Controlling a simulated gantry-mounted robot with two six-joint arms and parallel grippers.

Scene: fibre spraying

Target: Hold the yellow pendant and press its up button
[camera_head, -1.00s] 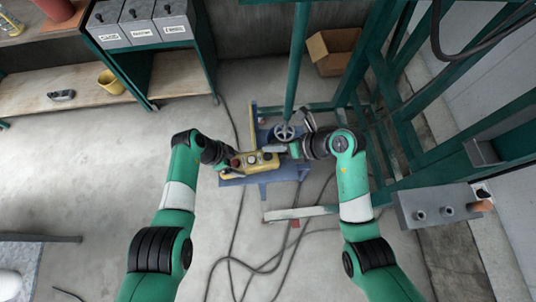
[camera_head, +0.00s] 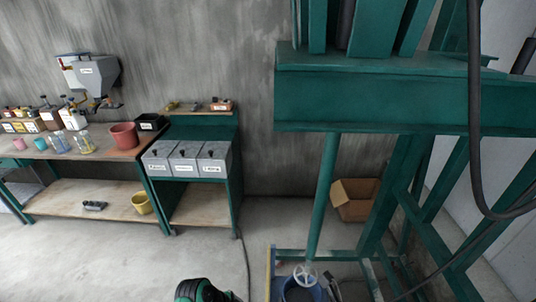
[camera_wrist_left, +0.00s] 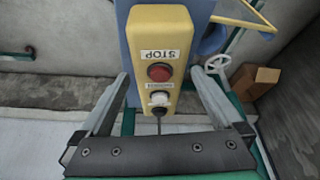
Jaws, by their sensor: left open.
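In the left wrist view the yellow pendant (camera_wrist_left: 160,30) stands close in front of my left gripper (camera_wrist_left: 161,73). It has an upside-down STOP label, a round red button (camera_wrist_left: 160,72) and a white button (camera_wrist_left: 159,99) below it. A dark cable leaves its bottom end. The left gripper is open, one finger on each side of the pendant, with gaps showing.
A green steel frame (camera_head: 380,95) fills the right of the head view, with a handwheel (camera_head: 305,275) at its foot. A cardboard box (camera_head: 355,200) sits behind. Grey bins (camera_head: 187,160) and a workbench (camera_head: 100,205) stand left. The floor at lower left is clear.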

